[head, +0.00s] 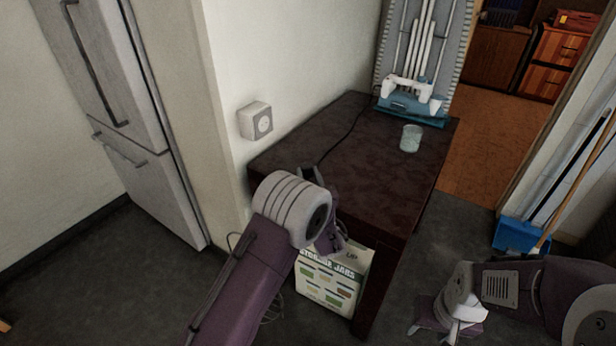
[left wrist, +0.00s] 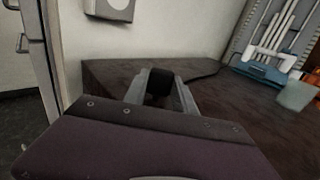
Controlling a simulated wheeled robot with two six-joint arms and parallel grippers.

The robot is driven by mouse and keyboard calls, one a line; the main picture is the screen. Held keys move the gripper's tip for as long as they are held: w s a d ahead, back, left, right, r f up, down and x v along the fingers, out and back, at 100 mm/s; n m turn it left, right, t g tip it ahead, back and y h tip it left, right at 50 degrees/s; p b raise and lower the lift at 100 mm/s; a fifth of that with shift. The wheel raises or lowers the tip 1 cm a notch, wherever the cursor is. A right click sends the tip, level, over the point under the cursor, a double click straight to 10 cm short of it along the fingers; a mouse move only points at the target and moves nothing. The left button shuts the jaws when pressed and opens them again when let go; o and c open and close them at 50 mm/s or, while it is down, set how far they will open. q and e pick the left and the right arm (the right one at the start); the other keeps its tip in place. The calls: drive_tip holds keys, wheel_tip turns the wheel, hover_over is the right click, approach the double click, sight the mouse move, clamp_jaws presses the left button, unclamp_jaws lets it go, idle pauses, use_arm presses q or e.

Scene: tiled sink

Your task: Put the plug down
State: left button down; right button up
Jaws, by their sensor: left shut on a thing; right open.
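A black plug (left wrist: 160,80) sits between the fingers of my left gripper (head: 308,180), which is shut on it. In the left wrist view the fingers (left wrist: 163,90) close on its two sides. In the head view my wrist mostly hides the plug. The gripper is over the near left end of the dark table (head: 375,165); I cannot tell if the plug touches the top. A thin dark cord (head: 345,135) runs from near the gripper across the table toward the back. My right gripper (head: 450,318) is open and empty, low at right, apart from the table.
A wall socket (head: 256,121) is above the table's left end. A glass (head: 411,139) and a blue and white device (head: 408,98) stand toward the far end. A storage jars box (head: 335,285) is below the table's near side. The table's middle is clear except for the cord.

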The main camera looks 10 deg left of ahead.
use_arm(q)
drive_tip(key=shift+f+b, duration=0.55)
drive_tip(key=shift+f, duration=0.1)
drive_tip(key=c, duration=1)
unclamp_jaws()
